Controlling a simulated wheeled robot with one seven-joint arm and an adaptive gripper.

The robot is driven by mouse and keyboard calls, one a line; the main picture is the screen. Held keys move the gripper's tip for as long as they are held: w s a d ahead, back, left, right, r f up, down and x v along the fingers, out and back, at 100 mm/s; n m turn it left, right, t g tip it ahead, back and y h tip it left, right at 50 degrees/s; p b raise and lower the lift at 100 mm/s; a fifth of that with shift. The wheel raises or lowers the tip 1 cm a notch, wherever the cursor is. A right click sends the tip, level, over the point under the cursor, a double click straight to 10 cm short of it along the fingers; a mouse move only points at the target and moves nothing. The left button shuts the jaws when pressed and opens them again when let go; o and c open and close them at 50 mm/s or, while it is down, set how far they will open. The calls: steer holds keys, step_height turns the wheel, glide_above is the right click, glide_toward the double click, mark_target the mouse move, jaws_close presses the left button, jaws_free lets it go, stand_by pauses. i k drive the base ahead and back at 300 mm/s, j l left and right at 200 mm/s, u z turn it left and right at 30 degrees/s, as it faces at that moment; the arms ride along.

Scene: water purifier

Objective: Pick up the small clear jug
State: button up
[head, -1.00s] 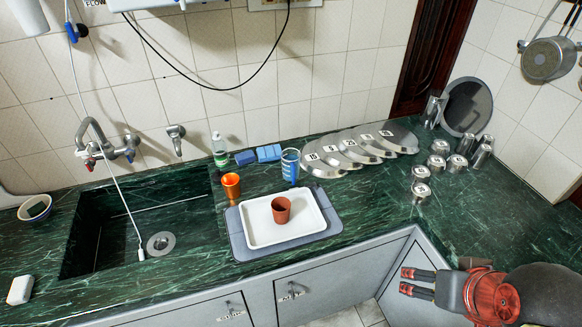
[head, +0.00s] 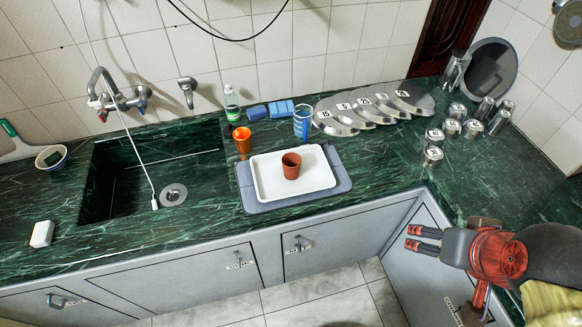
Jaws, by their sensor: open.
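A small see-through jug or tumbler with blue on it (head: 302,122) stands upright at the back of the green counter, behind the white tray. It is the only clear vessel of that kind I make out; a handle or spout is too small to tell. My gripper (head: 411,238) is at the lower right, in front of the counter's front edge. Its two red-padded fingers point left, are apart and hold nothing. It is well apart from the jug, to its right and nearer to me.
A brown cup (head: 291,165) stands on the white tray (head: 262,192), over a grey mat (head: 342,182). An orange cup (head: 243,141) and a bottle (head: 232,103) stand left of the jug. Steel plates (head: 338,124) lean at its right. The sink (head: 125,185) is left.

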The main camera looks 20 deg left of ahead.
mark_target(303, 113)
steer(key=i+l+u, duration=0.1)
steer(key=i+u, duration=0.25)
steer(key=i+l+u, duration=0.2)
steer(key=i+u, duration=0.15)
steer(key=i+l+u, duration=0.35)
